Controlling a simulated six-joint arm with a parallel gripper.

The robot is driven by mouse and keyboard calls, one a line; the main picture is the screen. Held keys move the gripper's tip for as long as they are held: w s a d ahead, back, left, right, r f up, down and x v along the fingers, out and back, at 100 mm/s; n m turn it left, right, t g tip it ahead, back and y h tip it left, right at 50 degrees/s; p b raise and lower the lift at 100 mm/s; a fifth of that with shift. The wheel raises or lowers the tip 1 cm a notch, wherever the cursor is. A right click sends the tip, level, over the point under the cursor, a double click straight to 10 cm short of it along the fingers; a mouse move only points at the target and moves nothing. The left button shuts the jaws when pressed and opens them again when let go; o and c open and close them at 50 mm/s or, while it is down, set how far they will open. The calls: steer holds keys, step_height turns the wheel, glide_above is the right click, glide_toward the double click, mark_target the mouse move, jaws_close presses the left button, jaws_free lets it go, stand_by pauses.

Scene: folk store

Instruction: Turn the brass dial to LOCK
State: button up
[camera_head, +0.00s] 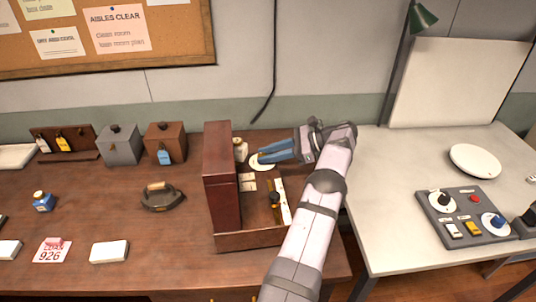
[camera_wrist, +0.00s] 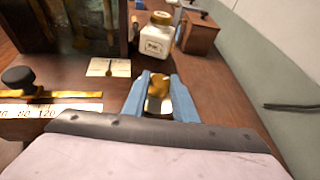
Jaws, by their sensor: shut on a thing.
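The brass dial (camera_wrist: 159,86) is a small golden knob on a pale round plate. The plate (camera_head: 262,162) also shows in the head view, behind the brass slider on the brown wooden unit. My gripper (camera_head: 262,157) reaches in from the right with blue fingers. In the wrist view my gripper (camera_wrist: 160,90) has its two fingers on either side of the brass dial and is shut on it. The dial's pointer and any LOCK lettering are hidden or too small to read.
A slider with a black knob (camera_wrist: 18,77) and number scale lies beside the dial. A white-labelled jar (camera_wrist: 155,38) stands just beyond. A dark red upright box (camera_head: 221,175) is left of my gripper. A grey control panel (camera_head: 467,214) sits on the right table.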

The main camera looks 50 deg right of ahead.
steer(key=shift+d+r, duration=0.1)
steer(key=shift+r, duration=0.05)
steer(key=o, duration=1)
steer(key=shift+o, duration=0.2)
step_height(320, 180, up, 10)
